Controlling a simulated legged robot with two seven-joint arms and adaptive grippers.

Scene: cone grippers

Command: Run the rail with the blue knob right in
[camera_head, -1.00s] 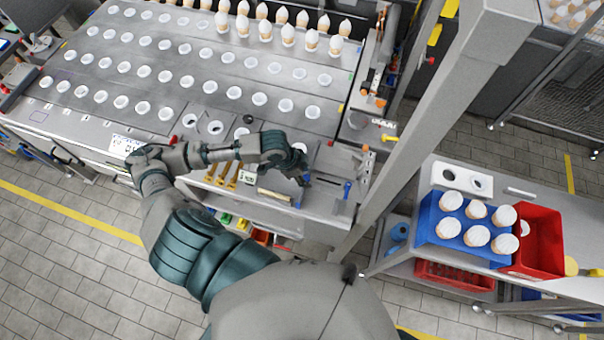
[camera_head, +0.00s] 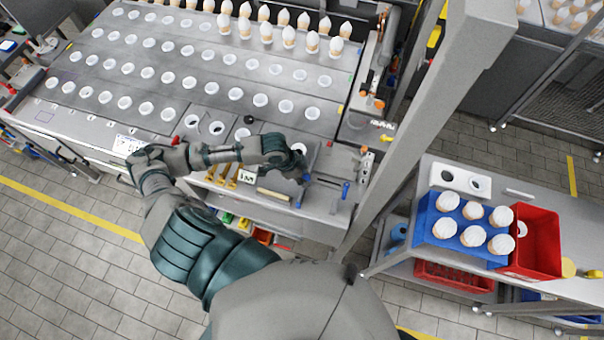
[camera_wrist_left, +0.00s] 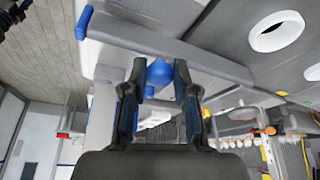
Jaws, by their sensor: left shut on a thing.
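The blue knob (camera_wrist_left: 159,73) shows in the left wrist view between the fingertips of my left gripper (camera_wrist_left: 158,80), which is shut on it. A long grey bar (camera_wrist_left: 175,46), seemingly the rail, runs behind the knob; how the two join is hidden by the fingers. In the head view my left gripper (camera_head: 303,172) is at the front right end of the steel table (camera_head: 235,62). There the knob is hard to make out behind the gripper. My right gripper is not in view.
Paper cups and filled cones stand in the table's holes. Yellow-handled tools (camera_head: 222,175) and a blue-handled item (camera_head: 346,188) lie by the gripper. A grey post (camera_head: 420,120) rises to the right. A cart with a blue tray (camera_head: 440,240) and red bin (camera_head: 545,255) stands beyond it.

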